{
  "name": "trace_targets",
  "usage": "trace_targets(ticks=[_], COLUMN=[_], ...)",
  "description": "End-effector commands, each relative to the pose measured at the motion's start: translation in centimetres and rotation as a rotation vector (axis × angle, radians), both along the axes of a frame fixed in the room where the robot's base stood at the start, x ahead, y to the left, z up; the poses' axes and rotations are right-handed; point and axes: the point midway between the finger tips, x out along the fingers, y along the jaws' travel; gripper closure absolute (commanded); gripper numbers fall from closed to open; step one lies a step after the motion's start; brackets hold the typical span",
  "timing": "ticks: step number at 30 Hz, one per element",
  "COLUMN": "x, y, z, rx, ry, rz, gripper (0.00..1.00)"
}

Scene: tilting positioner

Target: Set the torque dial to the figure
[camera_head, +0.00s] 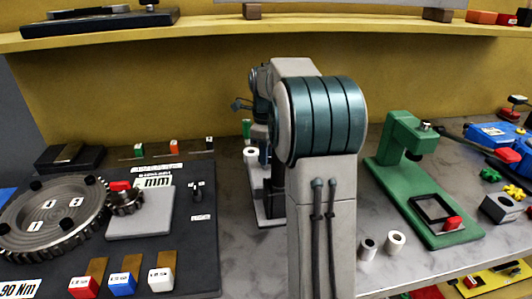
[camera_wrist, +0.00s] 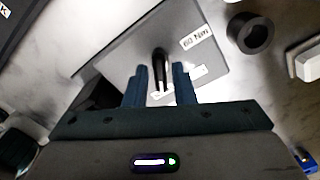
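In the wrist view a slim black upright piece (camera_wrist: 160,62), which looks like the dial's knob or pointer, stands over a grey plate (camera_wrist: 115,60). A small white marked strip (camera_wrist: 187,82) lies beside it, its marks too small to read. A tilted white label (camera_wrist: 197,30) on the plate seems to read 60 Nm. My gripper (camera_wrist: 160,76) is open, its two blue fingers on either side of the black piece; whether they touch it I cannot tell. In the head view my arm hides the gripper and dial. A label there reads 90 Nm (camera_head: 18,287).
In the head view a dark board with a large gear (camera_head: 50,216) and coloured blocks lies left. A green press (camera_head: 425,190) stands right of my arm, with ring parts (camera_head: 395,243) before it. In the wrist view a black ring (camera_wrist: 250,33) lies right of the plate.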

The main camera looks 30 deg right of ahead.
Motion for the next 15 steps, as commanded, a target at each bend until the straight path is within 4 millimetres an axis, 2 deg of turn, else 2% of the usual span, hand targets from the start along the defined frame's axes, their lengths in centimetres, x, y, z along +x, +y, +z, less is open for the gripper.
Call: trace_targets(ticks=[1, 2, 15], x=[0.00, 0.00, 0.01], y=[0.00, 0.00, 0.01], z=[0.01, 0.01, 0.15], rx=[0.000, 0.000, 0.000], ry=[0.000, 0.000, 0.000], rz=[0.000, 0.000, 0.050], gripper=[0.91, 1.00, 1.00])
